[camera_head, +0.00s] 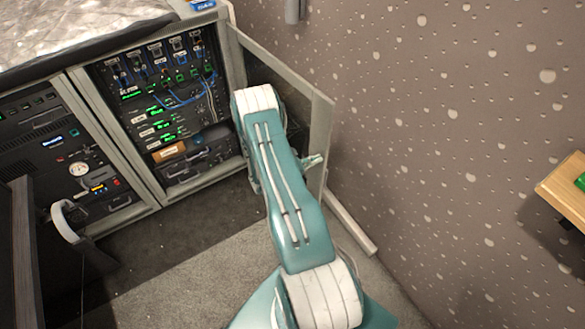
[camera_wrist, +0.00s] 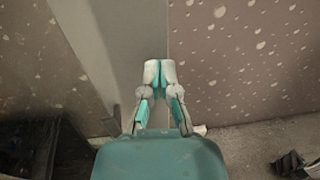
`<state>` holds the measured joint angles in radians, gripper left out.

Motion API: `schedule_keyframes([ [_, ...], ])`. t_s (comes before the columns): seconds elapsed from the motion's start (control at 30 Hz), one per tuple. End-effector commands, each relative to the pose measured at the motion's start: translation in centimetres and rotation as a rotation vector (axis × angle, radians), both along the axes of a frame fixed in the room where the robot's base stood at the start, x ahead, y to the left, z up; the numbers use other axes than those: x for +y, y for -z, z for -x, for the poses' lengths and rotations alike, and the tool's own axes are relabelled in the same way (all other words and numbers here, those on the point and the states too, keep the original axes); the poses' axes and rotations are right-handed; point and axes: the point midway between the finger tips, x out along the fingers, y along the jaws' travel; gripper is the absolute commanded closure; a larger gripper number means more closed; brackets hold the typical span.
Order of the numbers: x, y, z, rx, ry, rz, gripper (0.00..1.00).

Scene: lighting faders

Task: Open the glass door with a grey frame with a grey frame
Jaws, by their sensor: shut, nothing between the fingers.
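The glass door with a grey frame (camera_head: 322,130) stands swung wide open from the right bay of the cabinet, near the speckled wall. In the head view only a small part of my gripper (camera_head: 314,161) shows beside the door's outer edge. My arm hides the lower part of the door.
The cabinet's open right bay (camera_head: 165,110) holds lit equipment and blue cables. The left bay (camera_head: 70,160) has a gauge and a curved handle in front. The speckled wall (camera_head: 460,130) is close on the right, with a wooden shelf (camera_head: 565,190). Carpet (camera_head: 185,265) is clear in front.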

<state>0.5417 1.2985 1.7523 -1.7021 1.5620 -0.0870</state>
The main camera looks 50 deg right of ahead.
Motion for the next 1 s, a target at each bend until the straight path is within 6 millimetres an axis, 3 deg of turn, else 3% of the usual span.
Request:
schedule_keyframes([
  [0.2, -6.2, 0.2, 1.6, -0.001, 0.004, -0.002, 1.0],
  [0.4, -10.0, 0.3, 2.0, -0.001, 0.002, -0.004, 1.0],
  [0.6, -11.7, 0.2, 2.2, 0.002, 0.0, -0.004, 1.0],
  [1.0, -12.2, 0.3, 2.1, 0.001, -0.001, -0.005, 1.0],
])
